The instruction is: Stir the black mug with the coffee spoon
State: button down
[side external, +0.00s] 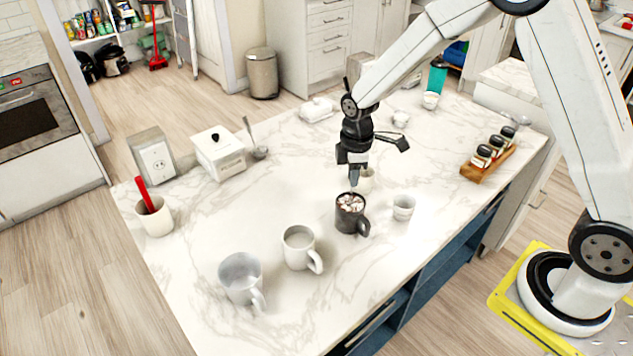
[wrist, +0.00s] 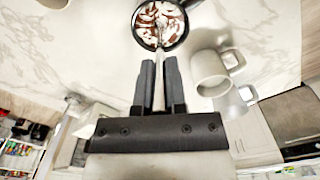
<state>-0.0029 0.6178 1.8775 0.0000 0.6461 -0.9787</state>
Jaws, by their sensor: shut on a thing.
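The black mug (side external: 350,216) stands upright on the marble counter, with its handle to the right. It holds a dark drink with white pieces on top. In the wrist view the black mug (wrist: 184,38) is at the top centre. My gripper (side external: 355,180) is directly above the mug, pointing down. In the wrist view my gripper (wrist: 160,62) is shut on the coffee spoon (wrist: 159,42). The spoon's thin handle runs from between the fingers into the mug, and its lower end is hidden in the drink.
A white mug (side external: 299,248) and a grey mug (side external: 241,279) stand left of the black mug. A small white cup (side external: 403,207) is close on its right. A wooden rack of jars (side external: 488,156) is at the right. The counter's (side external: 215,221) left middle is clear.

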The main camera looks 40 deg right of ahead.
aim_at(352, 200)
jog(key=shift+f, duration=1.95)
jog(key=shift+d, duration=0.1)
